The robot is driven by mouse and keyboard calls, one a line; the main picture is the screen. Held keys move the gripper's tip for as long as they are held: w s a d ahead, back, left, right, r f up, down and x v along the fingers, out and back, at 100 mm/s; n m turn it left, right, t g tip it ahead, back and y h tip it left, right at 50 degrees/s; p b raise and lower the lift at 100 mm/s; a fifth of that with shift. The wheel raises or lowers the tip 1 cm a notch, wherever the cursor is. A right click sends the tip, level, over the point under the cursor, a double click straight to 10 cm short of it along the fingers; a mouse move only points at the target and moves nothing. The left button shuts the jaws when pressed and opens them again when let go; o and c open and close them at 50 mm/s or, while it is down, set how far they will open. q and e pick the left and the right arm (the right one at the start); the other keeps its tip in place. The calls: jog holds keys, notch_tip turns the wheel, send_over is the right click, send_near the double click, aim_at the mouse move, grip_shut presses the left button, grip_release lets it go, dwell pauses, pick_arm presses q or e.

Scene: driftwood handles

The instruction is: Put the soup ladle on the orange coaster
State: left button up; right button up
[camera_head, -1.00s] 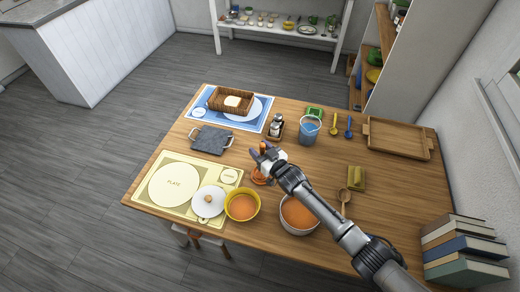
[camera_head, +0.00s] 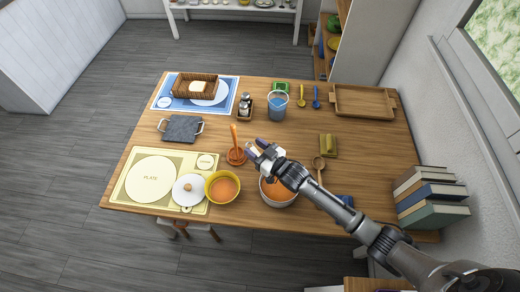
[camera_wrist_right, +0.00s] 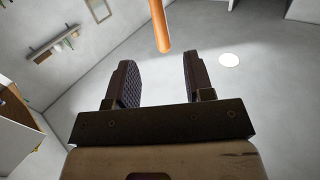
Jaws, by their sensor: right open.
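The orange soup ladle (camera_head: 234,134) stands near upright in the head view, its handle up and its lower end on the orange coaster (camera_head: 238,160). I cannot tell the ladle's bowl clearly from the coaster. My right gripper (camera_head: 254,148) is open and empty, just to the right of the ladle and apart from it. In the right wrist view the ladle's orange handle (camera_wrist_right: 161,25) shows beyond the two spread fingers (camera_wrist_right: 158,75), not between them. My left gripper is not in view.
A pot of orange soup (camera_head: 277,192) sits under my right forearm. A yellow bowl (camera_head: 222,188) and a white lid (camera_head: 188,190) stand at the front left.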

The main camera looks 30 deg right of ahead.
jog(key=shift+s+d, duration=0.1)
jog(key=shift+s, duration=0.2)
jog(key=s+a+f+g+h, duration=0.1)
jog(key=s+f+g, duration=0.15)
jog(key=s, duration=0.45)
jog(key=s+a+f+m+g+h, duration=0.15)
jog(key=s+g, duration=0.25)
jog(key=s, duration=0.4)
jog(key=s+a+f+n+g+h, duration=0.1)
jog(key=s+f+g, duration=0.15)
jog(key=s, duration=0.45)
jog(key=s+d+r+g+h, duration=0.1)
jog(key=s+g, duration=0.1)
jog(key=s, duration=0.4)
jog(key=s+r+m+g+h, duration=0.1)
jog(key=s+g, duration=0.1)
jog(key=s, duration=0.5)
jog(key=shift+d+r+g, duration=0.25)
jog(key=shift+d+g, duration=0.05)
jog(key=shift+d, duration=0.05)
